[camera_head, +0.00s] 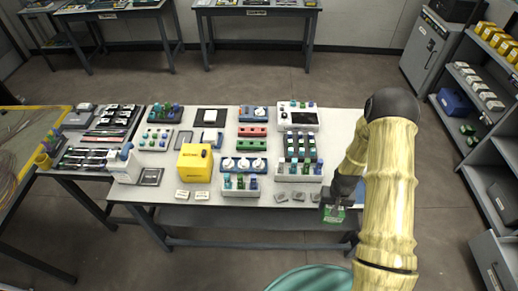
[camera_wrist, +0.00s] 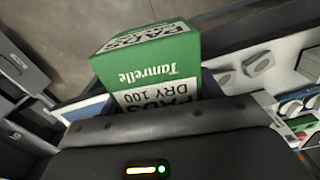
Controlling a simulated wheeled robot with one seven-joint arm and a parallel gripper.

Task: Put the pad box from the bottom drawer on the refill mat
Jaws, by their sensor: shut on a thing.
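The pad box (camera_head: 333,215) is green with a white label. It hangs under my gripper (camera_head: 338,206) at the front right edge of the workbench, in the head view. In the wrist view the box (camera_wrist: 150,55) fills the upper middle, its "PADS DRY 100" lettering upside down. My gripper is shut on it; the fingers are mostly hidden. A blue flat patch (camera_head: 360,191) shows beside my arm at the bench's right end, perhaps the refill mat; my arm hides part of it. A grey drawer unit (camera_head: 490,265) stands at the lower right; I cannot tell which drawer is the bottom one.
The workbench (camera_head: 220,215) holds several racks, bottles and a yellow box (camera_head: 194,163). Several small grey pieces (camera_head: 298,196) lie near its front edge, left of my gripper. Shelves (camera_head: 480,110) stand at the right. Floor between bench and shelves is clear.

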